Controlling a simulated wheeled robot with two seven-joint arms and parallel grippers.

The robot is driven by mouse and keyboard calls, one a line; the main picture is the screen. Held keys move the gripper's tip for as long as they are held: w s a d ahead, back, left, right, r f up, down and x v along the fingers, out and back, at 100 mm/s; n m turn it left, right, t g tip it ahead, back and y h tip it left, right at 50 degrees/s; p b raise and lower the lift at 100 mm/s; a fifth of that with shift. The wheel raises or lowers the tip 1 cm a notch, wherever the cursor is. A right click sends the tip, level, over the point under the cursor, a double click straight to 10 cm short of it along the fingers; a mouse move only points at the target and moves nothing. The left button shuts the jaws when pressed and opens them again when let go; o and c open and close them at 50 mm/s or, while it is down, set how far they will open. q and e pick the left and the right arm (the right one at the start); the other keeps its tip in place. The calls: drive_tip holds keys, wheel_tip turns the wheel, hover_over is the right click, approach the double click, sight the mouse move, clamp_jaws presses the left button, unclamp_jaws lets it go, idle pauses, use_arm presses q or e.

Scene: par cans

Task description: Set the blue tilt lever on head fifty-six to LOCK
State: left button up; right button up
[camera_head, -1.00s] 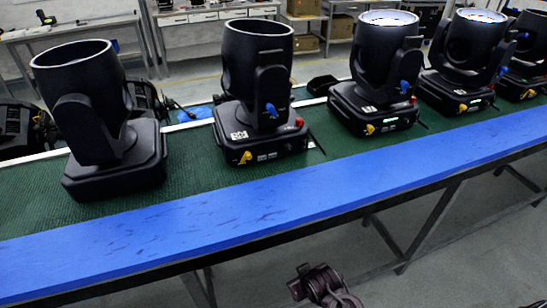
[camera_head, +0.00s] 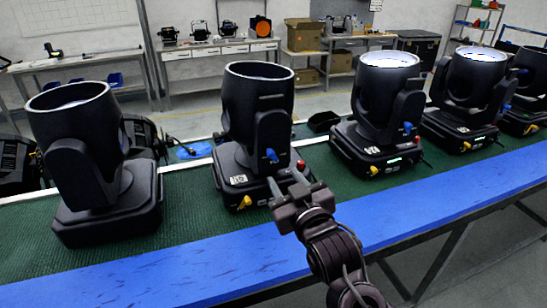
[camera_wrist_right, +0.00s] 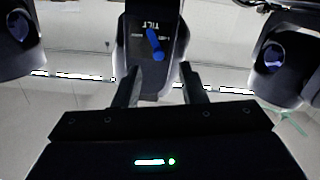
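The second moving head from the left (camera_head: 255,105) stands on the green mat, its lamp barrel pointing up. Its blue tilt lever (camera_head: 271,155) is on the side of the yoke arm. In the right wrist view the blue lever (camera_wrist_right: 156,45) lies below an upside-down TILT label; the smaller markings beside it are unreadable. I cannot read which head is fifty-six. My right gripper (camera_head: 285,179) is open and empty in front of this head, apart from the lever. In the wrist view its fingers (camera_wrist_right: 160,78) point toward the lever. My left gripper is not in view.
Other heads stand left (camera_head: 82,150) and right (camera_head: 386,100) along the green mat (camera_head: 190,215). The second head's base has a yellow lever (camera_head: 245,202) and a red knob (camera_head: 300,165) close to my right gripper. A blue strip (camera_head: 160,285) runs along the bench front.

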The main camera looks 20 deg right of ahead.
sight(272, 155)
drive_tip(key=w+p, duration=0.1)
drive_tip(key=w, duration=0.3)
drive_tip(key=w+r+p, duration=0.1)
drive_tip(key=w, duration=0.1)
drive_tip(key=shift+w+a+r+p, duration=0.1)
drive_tip(key=shift+w+p, duration=0.2)
drive_tip(key=shift+p, duration=0.05)
drive_tip(key=shift+w, duration=0.7)
drive_tip(key=shift+f, duration=0.2)
clamp_jaws()
